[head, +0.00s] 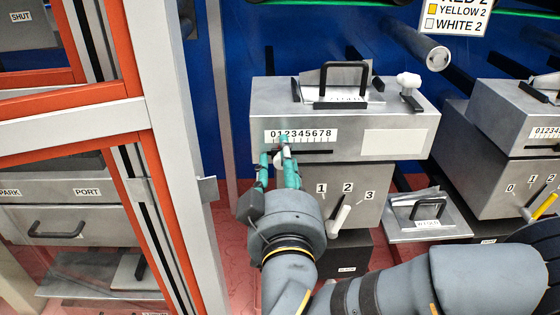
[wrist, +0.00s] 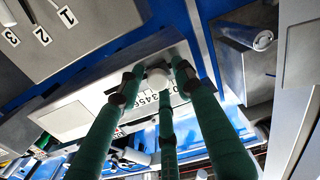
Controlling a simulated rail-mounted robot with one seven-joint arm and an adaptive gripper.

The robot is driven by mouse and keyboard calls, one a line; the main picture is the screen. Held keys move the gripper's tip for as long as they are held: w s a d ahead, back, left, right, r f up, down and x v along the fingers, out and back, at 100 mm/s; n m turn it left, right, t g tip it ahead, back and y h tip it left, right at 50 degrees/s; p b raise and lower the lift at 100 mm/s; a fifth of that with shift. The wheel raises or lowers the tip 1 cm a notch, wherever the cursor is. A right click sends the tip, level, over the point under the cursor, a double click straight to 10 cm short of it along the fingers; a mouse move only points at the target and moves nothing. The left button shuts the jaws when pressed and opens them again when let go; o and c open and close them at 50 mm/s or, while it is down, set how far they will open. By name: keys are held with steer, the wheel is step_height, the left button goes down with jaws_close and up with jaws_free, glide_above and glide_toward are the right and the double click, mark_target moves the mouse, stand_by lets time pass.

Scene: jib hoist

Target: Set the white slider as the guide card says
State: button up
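The guide card (head: 457,18) at the top right reads YELLOW 2 and WHITE 2, with a partly cut-off RED 2 line above. The grey box (head: 345,115) has a 0 to 8 scale (head: 300,135) above a dark slot. The white slider (head: 279,157) is near the low-number end; fingers hide its exact reading. My gripper (head: 277,168), with green fingers, is at the slider. In the wrist view the slider's white knob (wrist: 158,76) sits between the fingertips, with very little gap. I cannot tell whether they press on it.
Below the box is a white-handled lever (head: 340,215) with marks 1, 2, 3. A white knob (head: 409,80) and a black handle (head: 343,68) are on top. A similar box (head: 510,120) with a yellow lever (head: 545,205) stands right. An orange and grey frame (head: 165,130) stands close left.

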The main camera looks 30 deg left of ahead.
steer(key=shift+o, duration=0.3)
steer(key=shift+s+f, duration=0.1)
steer(key=shift+s+d, duration=0.15)
steer(key=shift+s, duration=0.1)
steer(key=v, duration=1.1)
steer(key=x, duration=1.2)
steer(key=shift+d, duration=0.1)
steer(key=shift+d+f, duration=0.1)
steer(key=shift+w+d, duration=0.2)
steer(key=shift+d, duration=0.1)
